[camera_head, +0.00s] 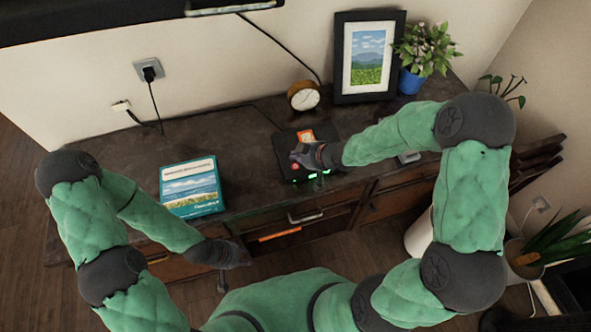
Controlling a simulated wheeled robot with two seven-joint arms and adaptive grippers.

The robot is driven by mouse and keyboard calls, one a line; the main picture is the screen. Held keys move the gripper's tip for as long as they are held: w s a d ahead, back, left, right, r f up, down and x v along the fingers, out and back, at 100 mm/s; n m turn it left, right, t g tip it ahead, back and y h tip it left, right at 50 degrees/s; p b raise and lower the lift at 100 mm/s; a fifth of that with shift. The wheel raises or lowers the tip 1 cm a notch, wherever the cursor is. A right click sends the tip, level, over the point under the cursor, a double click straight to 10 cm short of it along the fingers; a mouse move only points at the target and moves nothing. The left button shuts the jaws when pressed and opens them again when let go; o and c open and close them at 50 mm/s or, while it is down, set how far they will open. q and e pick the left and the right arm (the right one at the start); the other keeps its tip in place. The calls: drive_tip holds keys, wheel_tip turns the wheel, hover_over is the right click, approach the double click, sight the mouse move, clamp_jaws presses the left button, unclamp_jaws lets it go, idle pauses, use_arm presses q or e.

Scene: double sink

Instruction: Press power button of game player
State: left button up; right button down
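The game player (283,142) is a black box on the dark cabinet top, with an orange picture on its upper side. A small red mark (295,167) and green lights (312,176) show near its front edge; I cannot tell which one is the power button. My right gripper (297,154) reaches in from the right, over the game player, and hides part of its top. I cannot tell if it touches. My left gripper (222,286) hangs at lower left, in front of the cabinet, away from the game player. The fingers of both are too small and dark to read.
A teal boxed book (190,187) lies left of the game player. A round clock (303,96), a picture frame (368,57) and a plant in a blue pot (412,81) stand behind. The cabinet's left end is clear.

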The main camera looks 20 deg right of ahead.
sight(297, 168)
drive_tip(key=shift+f+b, duration=1.3)
drive_tip(key=shift+f, duration=0.6)
drive_tip(key=shift+f, duration=0.4)
drive_tip(key=shift+f+b, duration=0.45)
drive_tip(key=shift+b, duration=0.1)
idle(0.5)
idle(0.3)
drive_tip(key=shift+r+p, duration=0.9)
drive_tip(key=shift+p, duration=0.05)
wheel_tip(297, 168, up, 5)
drive_tip(key=p, duration=0.5)
